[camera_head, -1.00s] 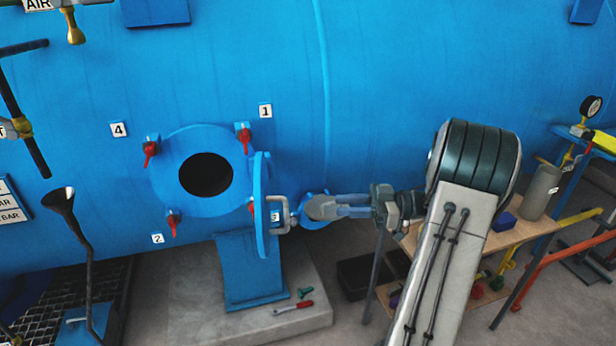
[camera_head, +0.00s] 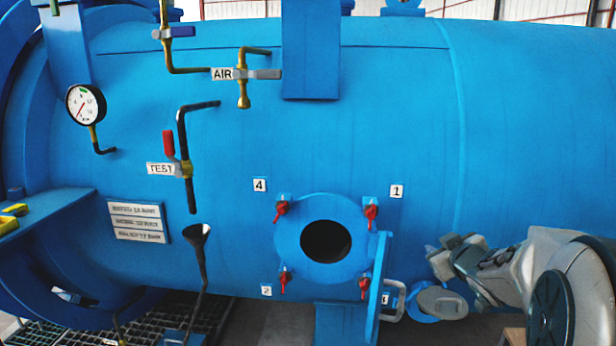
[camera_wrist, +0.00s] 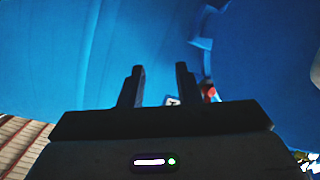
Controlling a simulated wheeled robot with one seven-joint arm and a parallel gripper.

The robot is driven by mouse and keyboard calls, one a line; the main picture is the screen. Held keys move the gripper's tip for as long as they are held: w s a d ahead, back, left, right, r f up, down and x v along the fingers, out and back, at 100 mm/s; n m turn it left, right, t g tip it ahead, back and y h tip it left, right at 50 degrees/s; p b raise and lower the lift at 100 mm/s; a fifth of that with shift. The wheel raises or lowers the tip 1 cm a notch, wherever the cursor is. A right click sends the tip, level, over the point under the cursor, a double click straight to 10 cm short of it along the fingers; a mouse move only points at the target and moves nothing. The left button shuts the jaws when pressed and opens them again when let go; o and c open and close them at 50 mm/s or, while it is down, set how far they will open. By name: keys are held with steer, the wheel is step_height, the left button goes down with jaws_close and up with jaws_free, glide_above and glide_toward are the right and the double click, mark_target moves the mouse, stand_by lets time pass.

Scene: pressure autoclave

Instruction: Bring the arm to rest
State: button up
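My gripper (camera_wrist: 158,72) is open in the wrist view, with two dark fingers apart and nothing between them. Blue vessel wall fills the view beyond them. In the head view my arm is at the lower right, folded, with its end beside the blue autoclave wall (camera_head: 390,110); the fingers are hard to make out there. The round port (camera_head: 326,240) stands uncovered, left of my arm. Its blue door (camera_head: 379,275) is swung out to the right, edge-on, and my arm is apart from its handle (camera_head: 397,299).
Red clamps (camera_head: 371,212) ring the port. Left of it are the AIR valve (camera_head: 243,88), the TEST valve (camera_head: 186,168), a funnel pipe (camera_head: 198,240) and a pressure gauge (camera_head: 86,104). A floor grating (camera_head: 215,320) lies below.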

steer(key=s+a+f+m+g, duration=0.1)
steer(key=s+a+f+g, duration=0.1)
steer(key=s+a, duration=0.3)
steer(key=s+a+f+m+g, duration=0.2)
steer(key=s+a+f+g, duration=0.1)
steer(key=s, duration=1)
steer(key=s+a+f+m+g, duration=0.2)
steer(key=s+a+g, duration=0.4)
steer(key=s, duration=0.4)
steer(key=shift+a+f, duration=0.3)
steer(key=shift+f, duration=0.3)
steer(key=shift+s, duration=0.1)
